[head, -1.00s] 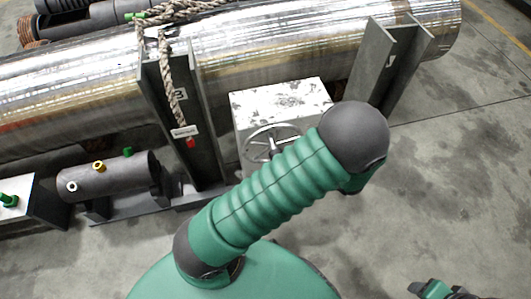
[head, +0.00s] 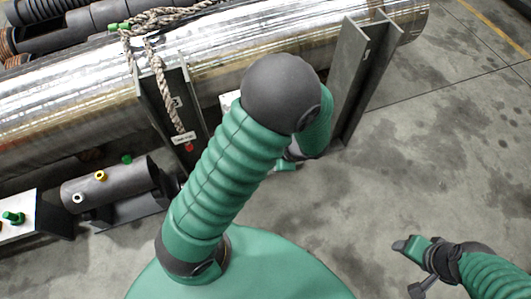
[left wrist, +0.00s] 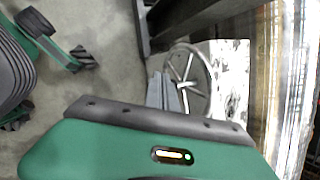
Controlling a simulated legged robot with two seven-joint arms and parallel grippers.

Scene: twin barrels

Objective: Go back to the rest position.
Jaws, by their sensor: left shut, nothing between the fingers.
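My left arm rises in the middle of the head view and bends over at a dark rounded joint. A small green part shows below that joint, but the fingers are hidden there. In the left wrist view my left gripper (left wrist: 169,92) is shut and empty, its grey fingers in front of a grey handwheel (left wrist: 205,70). I cannot tell whether they touch it. My right gripper (head: 409,267) is at the lower right of the head view, over bare floor, its fingers apart and empty.
The handwheel's white box (left wrist: 236,62) is mostly hidden behind my left arm in the head view. A long shiny barrel (head: 225,50) lies on upright steel supports (head: 350,80). A rope (head: 160,75) hangs at one support. A dark cylinder (head: 110,187) lies left. Floor right is clear.

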